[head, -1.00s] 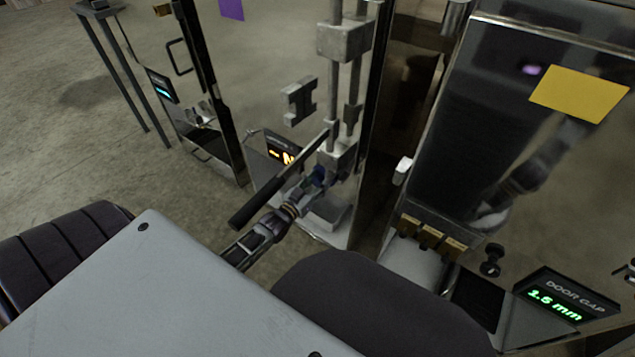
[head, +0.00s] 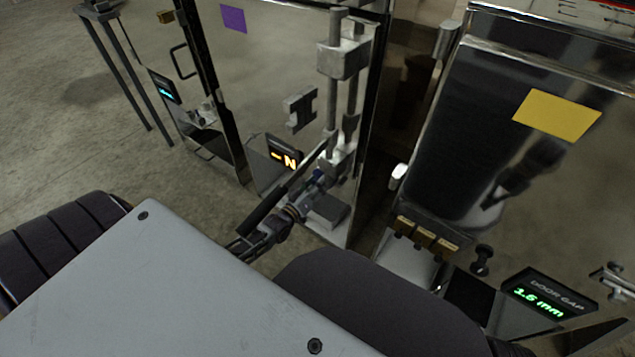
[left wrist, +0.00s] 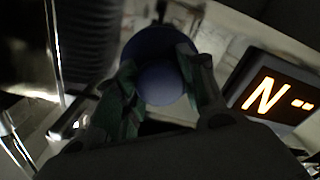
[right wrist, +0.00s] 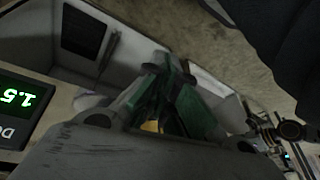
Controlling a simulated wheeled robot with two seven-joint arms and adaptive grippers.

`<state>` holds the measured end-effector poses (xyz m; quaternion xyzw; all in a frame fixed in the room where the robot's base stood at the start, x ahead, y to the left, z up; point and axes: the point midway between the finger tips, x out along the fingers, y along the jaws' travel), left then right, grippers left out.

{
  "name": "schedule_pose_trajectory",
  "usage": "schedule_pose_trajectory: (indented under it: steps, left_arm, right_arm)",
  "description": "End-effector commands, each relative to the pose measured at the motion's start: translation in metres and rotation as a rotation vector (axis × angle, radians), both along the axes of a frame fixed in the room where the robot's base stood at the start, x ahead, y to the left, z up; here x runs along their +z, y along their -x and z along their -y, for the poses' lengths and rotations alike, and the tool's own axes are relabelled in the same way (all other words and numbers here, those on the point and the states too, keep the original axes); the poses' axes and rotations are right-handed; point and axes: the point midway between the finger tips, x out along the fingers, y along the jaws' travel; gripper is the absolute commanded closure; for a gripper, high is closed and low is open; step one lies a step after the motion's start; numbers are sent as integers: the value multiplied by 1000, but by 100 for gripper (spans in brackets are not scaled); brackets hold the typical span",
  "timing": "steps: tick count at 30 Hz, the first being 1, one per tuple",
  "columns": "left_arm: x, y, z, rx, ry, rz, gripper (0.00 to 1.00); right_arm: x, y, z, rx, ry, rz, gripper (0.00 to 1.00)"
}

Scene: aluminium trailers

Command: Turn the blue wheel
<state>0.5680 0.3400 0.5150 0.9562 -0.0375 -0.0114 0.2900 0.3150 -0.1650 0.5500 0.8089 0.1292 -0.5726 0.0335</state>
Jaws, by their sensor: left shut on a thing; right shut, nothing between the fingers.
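A round blue wheel (left wrist: 160,72) sits between the green fingers of my left gripper (left wrist: 162,88) in the left wrist view. The fingers touch it on both sides, and its far side and mounting are hidden. In the head view my left gripper (head: 314,182) is low at the trailer's door post, with a small bit of blue at its tip. A dark-gripped bar (head: 270,207) slants down beside it. My right gripper (right wrist: 165,92) is shut and empty in the right wrist view. I cannot make it out in the head view.
A display with an orange N (head: 285,156) is left of the wheel. Vertical lock rods (head: 335,95) rise above. The right trailer carries a yellow panel (head: 557,115), several brass blocks (head: 425,238) and a green DOOR GAP display (head: 548,298). Bare floor lies at the left.

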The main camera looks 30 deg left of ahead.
Motion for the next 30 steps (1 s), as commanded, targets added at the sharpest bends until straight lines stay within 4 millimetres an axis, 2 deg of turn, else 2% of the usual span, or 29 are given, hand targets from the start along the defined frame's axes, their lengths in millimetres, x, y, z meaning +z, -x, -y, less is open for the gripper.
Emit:
schedule_pose_trajectory:
  steps: [3, 19, 30]
  left_arm:
    - [1, 0, 0, 0, 76, -8, 84]
    - [0, 0, -1, 0, 508, -41, 84]
    - [0, 0, 0, 0, 749, -60, 84]
  right_arm:
    - [10, 2, 3, 0, 15, -14, 100]
    - [-13, 1, 6, -5, 31, -51, 100]
    - [-15, 1, 6, -7, 32, -52, 100]
